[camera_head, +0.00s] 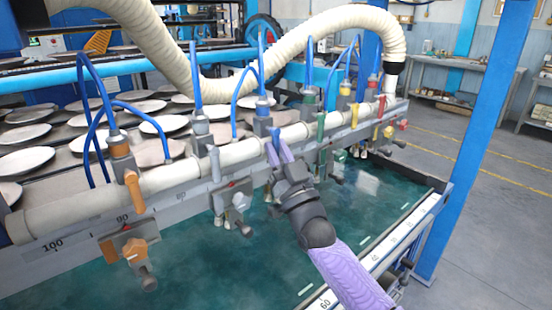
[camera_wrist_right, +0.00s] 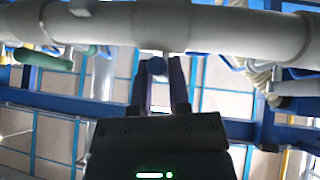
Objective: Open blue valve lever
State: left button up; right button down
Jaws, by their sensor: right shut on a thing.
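The blue valve lever (camera_head: 273,138) hangs down at the front of the white pipe, under a grey fitting with a blue hose. My right gripper (camera_head: 282,150) reaches up to it from below, its purple fingers shut on the lever. In the right wrist view, the blue lever's rounded end (camera_wrist_right: 157,67) shows between the two fingers (camera_wrist_right: 160,88), just below the pipe. The fingers hide part of the lever in the head view. My left gripper is not in view.
An orange valve lever (camera_head: 135,193) and a grey one (camera_head: 214,162) hang to the left. A green lever (camera_head: 321,128), a yellow lever (camera_head: 354,115) and a red lever (camera_head: 380,107) are to the right. The white pipe (camera_head: 172,179) runs above the teal basin (camera_head: 200,262).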

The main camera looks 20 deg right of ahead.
dwell(0.5)
jog(key=c, duration=0.6)
grip_release()
jog(key=v, duration=1)
jog(key=shift+p, duration=0.4)
